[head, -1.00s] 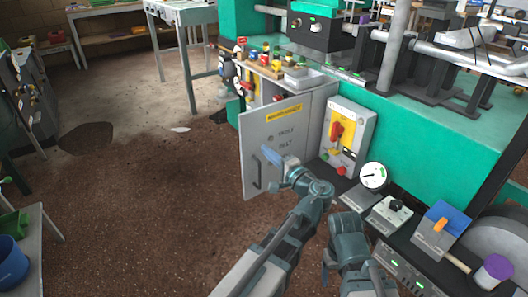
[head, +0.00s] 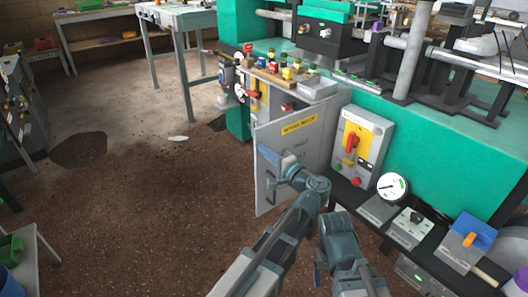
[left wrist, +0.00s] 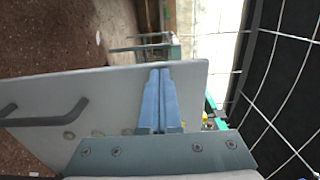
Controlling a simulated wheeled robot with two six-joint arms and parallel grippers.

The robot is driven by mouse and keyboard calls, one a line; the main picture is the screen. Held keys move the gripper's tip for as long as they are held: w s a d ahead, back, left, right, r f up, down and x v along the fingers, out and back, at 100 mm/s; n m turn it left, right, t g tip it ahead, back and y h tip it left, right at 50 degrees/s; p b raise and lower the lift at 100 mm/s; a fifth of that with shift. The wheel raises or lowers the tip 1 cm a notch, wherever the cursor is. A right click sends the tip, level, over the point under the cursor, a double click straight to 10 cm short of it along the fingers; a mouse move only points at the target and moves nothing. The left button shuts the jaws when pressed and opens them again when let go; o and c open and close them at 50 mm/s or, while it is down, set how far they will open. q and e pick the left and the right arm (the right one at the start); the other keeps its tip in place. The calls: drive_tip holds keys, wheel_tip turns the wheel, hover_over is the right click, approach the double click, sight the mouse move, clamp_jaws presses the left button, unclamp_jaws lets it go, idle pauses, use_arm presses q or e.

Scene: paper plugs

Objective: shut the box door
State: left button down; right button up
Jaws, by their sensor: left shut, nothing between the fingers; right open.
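The box door (head: 318,140) is a grey panel with a yellow label and a dark handle. In the head view it stands open, swung out from the front of the green machine. The box opening behind it is partly hidden by the door. My left gripper (head: 270,154) is shut and empty, in front of the door near its handle. In the left wrist view the shut blue fingers (left wrist: 160,100) overlap the door panel (left wrist: 105,85), with the handle to their left; I cannot tell whether they touch it. My right arm shows low in the head view, but its fingers do not.
A control box with a red and yellow switch (head: 360,140) stands right of the door. A round gauge (head: 392,187) and small devices line the ledge. A shelf of small coloured parts (head: 285,75) lies above the door.

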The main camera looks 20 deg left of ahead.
use_arm(q)
drive_tip(key=w+a+m+t+h, duration=0.6)
drive_tip(key=w+a+h, duration=0.2)
drive_tip(key=w+a, duration=0.8)
drive_tip(key=w+d+m+h, duration=0.1)
drive_tip(key=w+m+h, duration=0.1)
drive_tip(key=w, duration=1)
drive_tip(key=w+d+m+t+h, duration=0.1)
drive_tip(key=w+h, duration=0.3)
drive_tip(key=w, duration=0.8)
drive_tip(key=shift+w+d+m+h, duration=0.15)
drive_tip(key=shift+d+m+h, duration=0.25)
drive_tip(key=shift+d+m, duration=0.45)
